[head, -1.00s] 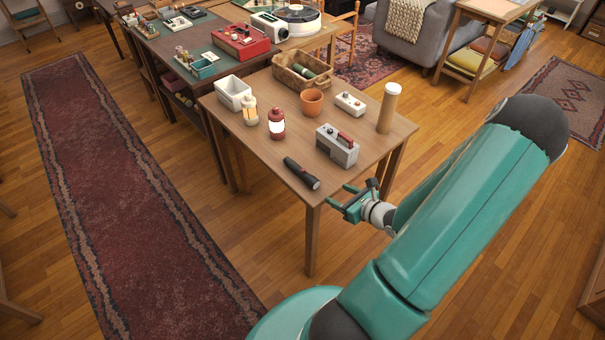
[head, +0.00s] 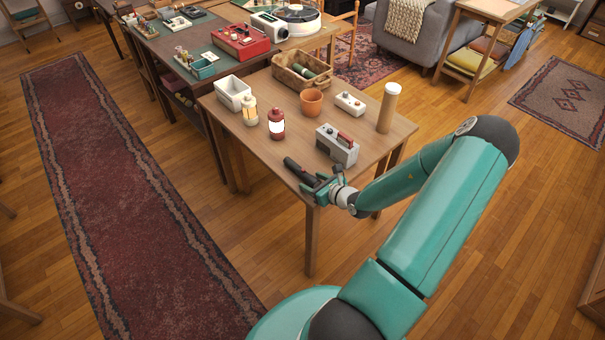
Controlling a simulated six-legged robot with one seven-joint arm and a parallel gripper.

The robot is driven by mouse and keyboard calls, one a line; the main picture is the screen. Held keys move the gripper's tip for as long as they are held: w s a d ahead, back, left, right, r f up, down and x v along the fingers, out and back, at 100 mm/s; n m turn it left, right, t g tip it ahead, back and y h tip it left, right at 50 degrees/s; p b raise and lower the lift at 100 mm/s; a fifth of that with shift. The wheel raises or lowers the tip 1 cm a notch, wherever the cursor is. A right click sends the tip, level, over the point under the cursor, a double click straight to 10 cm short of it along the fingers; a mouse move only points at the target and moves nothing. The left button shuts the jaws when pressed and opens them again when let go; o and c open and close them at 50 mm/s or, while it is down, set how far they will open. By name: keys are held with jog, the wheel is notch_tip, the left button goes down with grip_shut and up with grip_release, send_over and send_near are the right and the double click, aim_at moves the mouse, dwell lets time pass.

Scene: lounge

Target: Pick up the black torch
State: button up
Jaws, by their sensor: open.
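The black torch (head: 293,166) lies on the near corner of the wooden table (head: 252,153). Its far-left end shows; its near-right end is hidden behind my gripper. My gripper (head: 312,184) is open at the near edge of the table, at the near-right end of the torch. The fingers look to be over or around that end; I cannot tell whether they touch it.
A grey box with a red handle (head: 338,147) stands just beyond the gripper. A red lantern (head: 276,124), a cream lantern (head: 250,111), a terracotta pot (head: 312,101) and a tall cylinder (head: 388,108) stand farther back. The tabletop left of the torch is clear.

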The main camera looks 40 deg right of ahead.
jog(key=c, duration=1.1)
jog(key=shift+r, duration=0.15)
